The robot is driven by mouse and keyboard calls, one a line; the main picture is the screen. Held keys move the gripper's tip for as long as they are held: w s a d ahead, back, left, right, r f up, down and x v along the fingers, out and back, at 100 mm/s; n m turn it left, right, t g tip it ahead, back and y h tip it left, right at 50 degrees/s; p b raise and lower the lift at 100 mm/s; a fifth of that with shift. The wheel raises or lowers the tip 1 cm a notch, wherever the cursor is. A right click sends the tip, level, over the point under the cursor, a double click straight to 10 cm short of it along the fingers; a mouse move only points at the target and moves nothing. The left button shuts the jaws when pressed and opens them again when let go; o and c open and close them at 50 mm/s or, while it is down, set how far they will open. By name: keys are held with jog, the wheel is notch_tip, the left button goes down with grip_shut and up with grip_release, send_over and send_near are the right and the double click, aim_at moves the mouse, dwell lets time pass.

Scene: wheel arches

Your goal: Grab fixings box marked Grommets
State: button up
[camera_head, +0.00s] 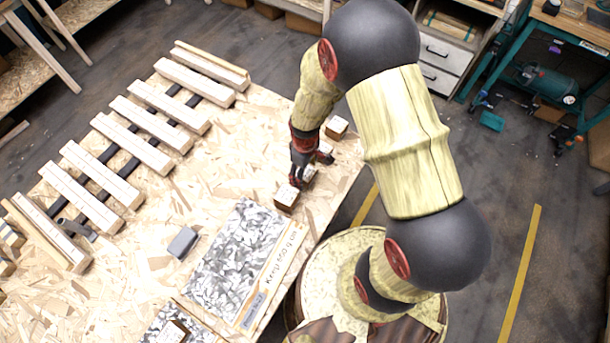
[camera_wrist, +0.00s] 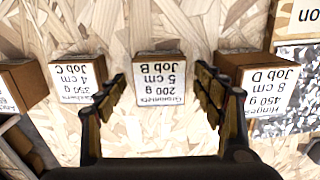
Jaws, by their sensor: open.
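The small cardboard box marked Grommets (camera_wrist: 160,77) sits on the chipboard bench, its white label upside down in the wrist view, reading 200 g, 5 cm, Job B. My gripper (camera_wrist: 160,90) is open and empty, with one finger to each side of this box and a gap on both sides. In the head view my gripper (camera_head: 310,168) is low over the bench edge, and what seems to be the same box (camera_head: 308,174) is partly hidden by the fingers.
Close by stand the Job C box (camera_wrist: 77,84) on the left and the Hinges, Job D box (camera_wrist: 262,84) on the right. Another box (camera_head: 337,127) stands behind my gripper. A speckled panel (camera_head: 232,262) and a slatted wooden rack (camera_head: 130,142) lie on the bench.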

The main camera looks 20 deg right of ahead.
jog(key=shift+f, duration=0.3)
jog(key=shift+c, duration=1.2)
jog(key=shift+r, duration=0.1)
jog(key=c, duration=1.1)
jog(key=shift+c, duration=0.3)
